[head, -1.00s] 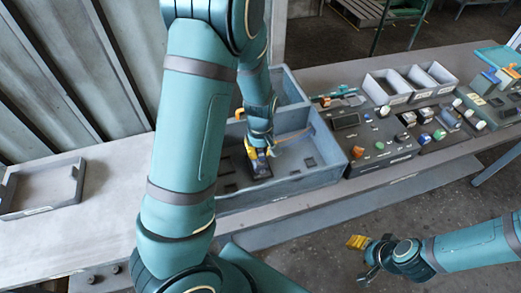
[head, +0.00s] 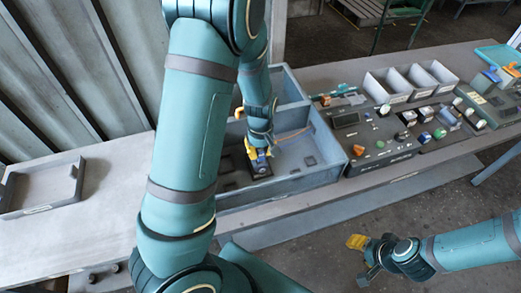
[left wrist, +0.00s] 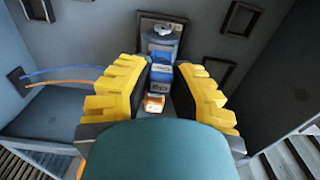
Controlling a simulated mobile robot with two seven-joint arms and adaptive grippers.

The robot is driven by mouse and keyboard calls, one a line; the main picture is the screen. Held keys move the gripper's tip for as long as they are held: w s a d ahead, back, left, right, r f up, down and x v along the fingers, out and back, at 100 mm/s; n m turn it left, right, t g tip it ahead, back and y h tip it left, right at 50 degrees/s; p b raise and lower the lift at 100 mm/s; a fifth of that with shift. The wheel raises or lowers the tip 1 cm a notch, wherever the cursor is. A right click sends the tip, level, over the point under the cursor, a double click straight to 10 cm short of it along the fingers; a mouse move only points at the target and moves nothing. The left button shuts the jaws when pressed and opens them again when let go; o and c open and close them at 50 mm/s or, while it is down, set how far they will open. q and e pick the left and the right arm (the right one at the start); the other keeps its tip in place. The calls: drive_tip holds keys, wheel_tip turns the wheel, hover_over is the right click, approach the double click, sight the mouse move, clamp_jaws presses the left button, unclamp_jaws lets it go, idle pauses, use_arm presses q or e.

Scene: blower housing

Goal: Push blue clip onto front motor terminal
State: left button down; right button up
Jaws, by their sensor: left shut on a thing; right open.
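My left gripper (head: 258,151) reaches down into the blue-grey housing (head: 325,178); its yellow fingers also show in the left wrist view (left wrist: 160,90). It is shut on the blue clip (left wrist: 160,76), which sits between the fingertips at the small motor (left wrist: 161,33). An orange clip (left wrist: 154,103) is just nearer the wrist camera. The fingers partly cover the motor, and I cannot tell whether the blue clip is seated on the front terminal. My right gripper (head: 359,256) is open and empty, off the bench at the lower right.
A blue wire and an orange wire (left wrist: 65,80) run from the housing wall towards the left finger. Dark fixture panels (head: 375,135) with coloured parts stand right of the housing, with grey bins (head: 400,92) behind. An empty tray (head: 45,190) lies at the left.

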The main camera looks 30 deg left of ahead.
use_arm(q)
drive_tip(key=shift+f+b, duration=0.4)
drive_tip(key=shift+f, duration=0.25)
drive_tip(key=c, duration=0.8)
unclamp_jaws()
drive_tip(key=shift+c, duration=0.2)
drive_tip(key=shift+r, duration=0.15)
wheel_tip(320, 180, up, 12)
drive_tip(key=shift+f, duration=0.15)
drive_tip(key=shift+s, duration=0.1)
